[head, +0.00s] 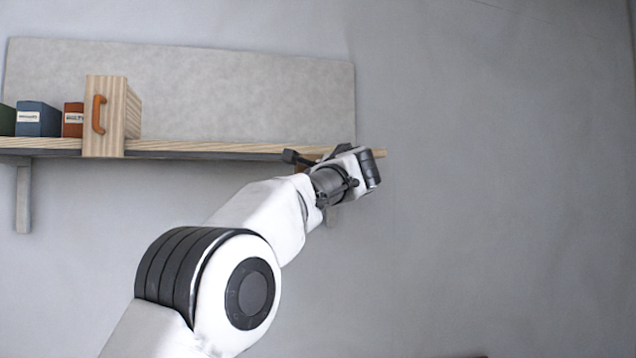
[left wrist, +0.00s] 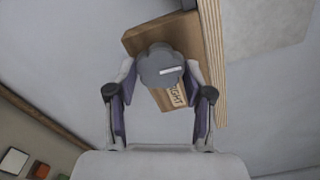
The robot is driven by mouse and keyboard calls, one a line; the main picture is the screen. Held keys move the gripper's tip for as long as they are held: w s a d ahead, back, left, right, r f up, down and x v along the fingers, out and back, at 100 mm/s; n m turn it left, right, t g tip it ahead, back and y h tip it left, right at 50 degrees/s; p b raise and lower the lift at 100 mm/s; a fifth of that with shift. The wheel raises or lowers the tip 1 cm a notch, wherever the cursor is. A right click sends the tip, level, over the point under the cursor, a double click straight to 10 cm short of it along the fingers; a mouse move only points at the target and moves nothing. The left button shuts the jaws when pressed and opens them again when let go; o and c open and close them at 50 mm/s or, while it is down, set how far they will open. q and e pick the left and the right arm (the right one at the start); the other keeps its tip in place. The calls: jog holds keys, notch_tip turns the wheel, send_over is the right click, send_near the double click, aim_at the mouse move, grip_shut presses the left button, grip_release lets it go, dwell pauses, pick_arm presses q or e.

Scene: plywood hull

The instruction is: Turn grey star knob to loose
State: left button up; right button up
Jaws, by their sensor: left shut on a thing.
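The grey star knob (left wrist: 158,62) shows in the left wrist view, in front of a brown wooden block. A short white mark on its face runs nearly level, towards the right of that picture. My left gripper (left wrist: 162,75) is shut on the knob, with one finger on each side. A label (left wrist: 176,95) on the block below the knob is partly covered; the letters "IGHT" show. My right gripper is in neither view.
The wooden shelf (head: 215,146) on the wall carries a wooden box (head: 119,110) with an orange handle (head: 98,114), a red box (head: 73,120) and a blue box (head: 38,119). The wall to the right of the shelf is bare.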

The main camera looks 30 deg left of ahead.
pick_arm(q)
jog(key=shift+n, duration=0.6)
jog(key=o, duration=0.8)
jog(key=shift+w, duration=0.1)
jog(key=v, duration=1.2)
jog(key=shift+a+f, duration=0.1)
